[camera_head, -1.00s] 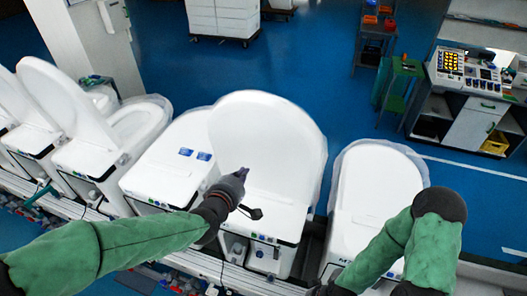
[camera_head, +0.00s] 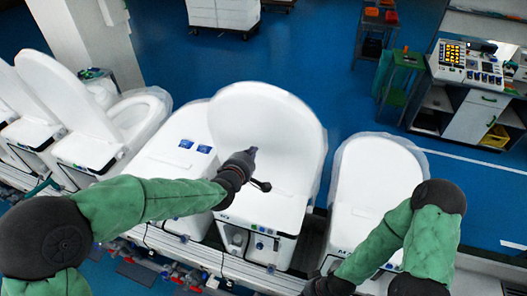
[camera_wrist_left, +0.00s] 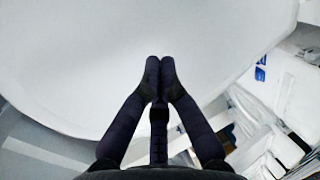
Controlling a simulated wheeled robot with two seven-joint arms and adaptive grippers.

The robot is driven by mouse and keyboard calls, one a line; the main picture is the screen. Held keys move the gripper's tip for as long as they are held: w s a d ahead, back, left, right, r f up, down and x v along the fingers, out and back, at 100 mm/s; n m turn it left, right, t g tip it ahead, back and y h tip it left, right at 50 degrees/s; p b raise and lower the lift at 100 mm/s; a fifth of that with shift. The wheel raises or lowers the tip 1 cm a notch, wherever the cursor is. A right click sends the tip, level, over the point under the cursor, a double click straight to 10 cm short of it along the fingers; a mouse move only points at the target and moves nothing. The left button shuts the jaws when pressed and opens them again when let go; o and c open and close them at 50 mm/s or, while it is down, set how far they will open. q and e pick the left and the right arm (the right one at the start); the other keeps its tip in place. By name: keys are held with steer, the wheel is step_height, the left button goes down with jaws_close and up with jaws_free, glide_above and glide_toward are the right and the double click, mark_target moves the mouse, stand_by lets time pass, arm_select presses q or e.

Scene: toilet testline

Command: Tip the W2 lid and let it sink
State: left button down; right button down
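A raised white toilet lid (camera_head: 275,118) stands upright on the middle toilet (camera_head: 262,243); I take it as the W2 lid, though no readable label shows. My right gripper (camera_head: 325,285) is low at the bottom edge, mostly hidden, before the right toilet.
The toilet at right (camera_head: 375,185) and the one left of the middle (camera_head: 170,155) have lids down. Another raised lid (camera_head: 65,95) stands at far left. A control console (camera_head: 468,65) and a green stand (camera_head: 403,75) are behind. Blue floor lies open between.

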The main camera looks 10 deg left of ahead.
mark_target(260, 130)
arm_select(q)
steer(key=shift+w+d+r+b, duration=0.15)
steer(key=shift+w+d, duration=0.05)
steer(key=shift+w, duration=0.75)
steer(key=shift+w+d+r+b, duration=0.1)
steer(key=shift+w+d+r, duration=0.05)
steer(key=shift+w, duration=0.75)
steer(key=shift+w+d+r+b, duration=0.15)
steer(key=shift+w+d, duration=0.05)
steer(key=shift+w, duration=0.75)
steer(key=shift+w+d+r, duration=0.15)
steer(key=shift+w, duration=0.65)
steer(key=shift+w+d+r, duration=0.1)
steer(key=shift+w+d, duration=0.05)
steer(key=shift+w, duration=0.7)
steer(key=shift+w+d+r, duration=0.15)
steer(key=shift+w, duration=0.65)
stand_by(0.5)
